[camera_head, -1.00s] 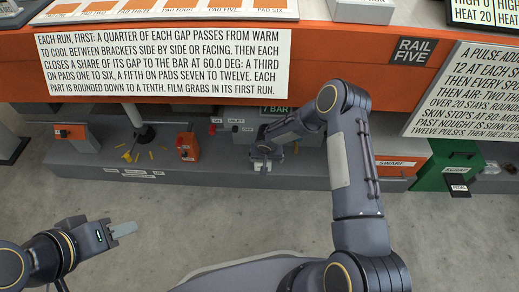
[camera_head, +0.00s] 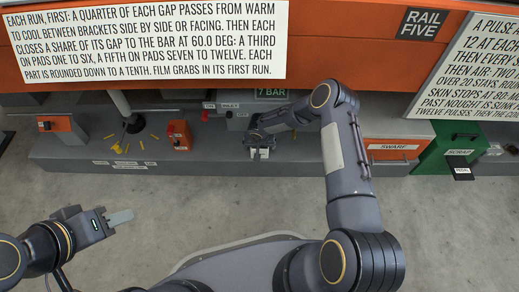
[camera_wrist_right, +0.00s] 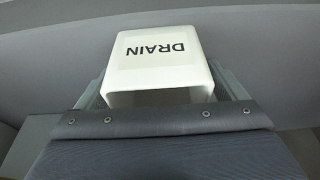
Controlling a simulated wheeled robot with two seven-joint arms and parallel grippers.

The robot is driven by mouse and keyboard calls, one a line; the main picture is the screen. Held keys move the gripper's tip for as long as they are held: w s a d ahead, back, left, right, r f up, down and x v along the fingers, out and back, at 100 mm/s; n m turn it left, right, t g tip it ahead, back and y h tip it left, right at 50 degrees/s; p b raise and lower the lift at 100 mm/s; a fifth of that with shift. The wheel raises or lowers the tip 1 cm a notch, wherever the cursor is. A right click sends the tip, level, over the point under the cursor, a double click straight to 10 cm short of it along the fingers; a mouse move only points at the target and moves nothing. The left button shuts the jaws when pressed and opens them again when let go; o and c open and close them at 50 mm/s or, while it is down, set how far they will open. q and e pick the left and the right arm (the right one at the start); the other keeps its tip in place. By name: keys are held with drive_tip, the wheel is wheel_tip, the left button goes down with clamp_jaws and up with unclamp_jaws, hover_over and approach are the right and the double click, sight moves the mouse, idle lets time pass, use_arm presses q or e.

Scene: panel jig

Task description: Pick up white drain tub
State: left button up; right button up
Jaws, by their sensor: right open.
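The white drain tub (camera_wrist_right: 157,62) shows in the right wrist view, its DRAIN lettering upside down. In the head view it is a small white shape (camera_head: 260,153) on the grey ledge, partly hidden by my right gripper (camera_head: 258,147). In the wrist view, the grey fingers of my right gripper (camera_wrist_right: 160,92) stand on either side of the tub, apart from each other; I cannot tell whether they touch it. My left gripper (camera_head: 121,217) is over the floor at lower left, away from the tub; its fingers look close together, but the gap is unclear.
The grey ledge (camera_head: 215,165) runs under the orange panels. An orange box (camera_head: 179,135) and several yellow pieces lie left of the tub. The orange SWARF drawer (camera_head: 392,150) and green SCRAP bin (camera_head: 447,150) stand to the right. The floor in front is clear.

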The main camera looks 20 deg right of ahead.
drive_tip(key=c, duration=1.1)
drive_tip(key=shift+o, duration=0.2)
drive_tip(key=shift+r, duration=0.1)
